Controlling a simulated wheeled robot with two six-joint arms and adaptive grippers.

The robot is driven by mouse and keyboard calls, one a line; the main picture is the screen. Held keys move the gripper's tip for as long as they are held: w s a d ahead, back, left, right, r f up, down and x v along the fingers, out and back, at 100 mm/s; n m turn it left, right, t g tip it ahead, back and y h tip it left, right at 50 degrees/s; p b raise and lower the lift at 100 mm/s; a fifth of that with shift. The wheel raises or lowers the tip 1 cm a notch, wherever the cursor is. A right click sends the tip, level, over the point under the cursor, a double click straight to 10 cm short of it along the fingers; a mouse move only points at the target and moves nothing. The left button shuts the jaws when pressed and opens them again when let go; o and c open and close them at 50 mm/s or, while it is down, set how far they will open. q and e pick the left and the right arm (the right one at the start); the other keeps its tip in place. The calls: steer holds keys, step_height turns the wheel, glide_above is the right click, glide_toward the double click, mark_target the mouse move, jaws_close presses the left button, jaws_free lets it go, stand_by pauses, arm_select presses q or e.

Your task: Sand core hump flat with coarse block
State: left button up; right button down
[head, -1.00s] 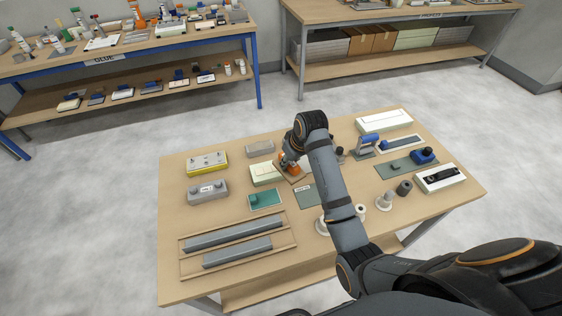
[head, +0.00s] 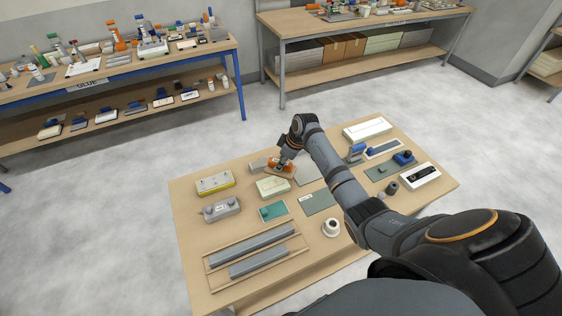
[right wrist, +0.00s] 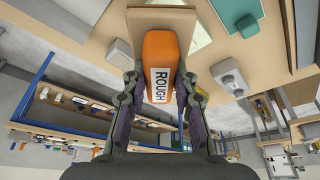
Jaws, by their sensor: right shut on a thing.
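My right gripper (right wrist: 160,90) is shut on an orange block (right wrist: 160,62) marked ROUGH, with one finger on each side of it. A tan plate (right wrist: 163,18) shows at the block's far end. In the head view the orange block (head: 277,162) is at the back of the table, just behind a pale green block (head: 272,188) and beside a grey block (head: 259,164). I cannot tell whether it touches anything below. I cannot make out a core hump. My left gripper is not in view.
The table (head: 190,243) also holds a yellow-edged grey block (head: 214,183), a grey block with knobs (head: 221,209), a green plate (head: 273,211), a wooden tray with grey bars (head: 258,251) and a white cup (head: 331,228). A blue-legged bench (head: 238,88) stands behind.

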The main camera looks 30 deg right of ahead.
mark_target(282, 172)
steer(key=shift+f+b, duration=0.3)
steer(key=shift+f, duration=0.25)
step_height(282, 172, down, 4)
steer(key=shift+d+r+b, duration=0.1)
steer(key=shift+d+b, duration=0.05)
steer(key=shift+b, duration=1.1)
steer(key=shift+f, duration=0.45)
steer(key=shift+f+b, duration=0.25)
steer(key=shift+b, duration=0.1)
steer(key=shift+f, duration=0.25)
steer(key=shift+a+r, duration=0.15)
steer(key=shift+a, duration=0.6)
steer(key=shift+w+a+p, duration=0.2)
steer(key=shift+a+p, duration=0.8)
steer(key=shift+a, duration=1.85)
